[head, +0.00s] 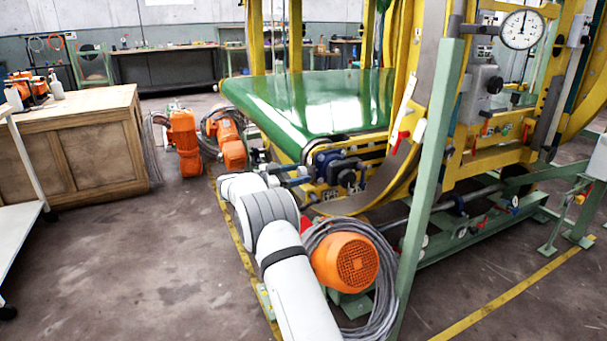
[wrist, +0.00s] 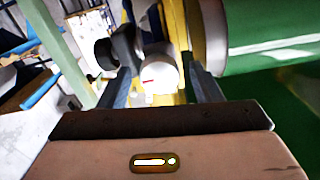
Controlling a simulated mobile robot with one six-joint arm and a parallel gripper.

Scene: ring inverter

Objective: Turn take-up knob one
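In the wrist view, a pale round knob-like part with a short red mark (wrist: 158,75) shows between the two fingers of my gripper (wrist: 161,72). I take it for the take-up knob, but no number is readable. The fingers stand apart, with gaps seen on both sides of it. I cannot tell whether it lies between the fingertips or beyond them. In the head view, my gripper (head: 293,181) is beside the near corner of the green belt, close to a dark blue block assembly (head: 340,168). The knob cannot be made out there.
The green conveyor belt (head: 312,105) sits in a yellow frame (head: 425,110). A green post (head: 430,185) stands right of my arm. An orange motor (head: 345,262) with coiled grey cable is close beside my arm. A wooden cabinet (head: 75,150) stands left, with open floor before it.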

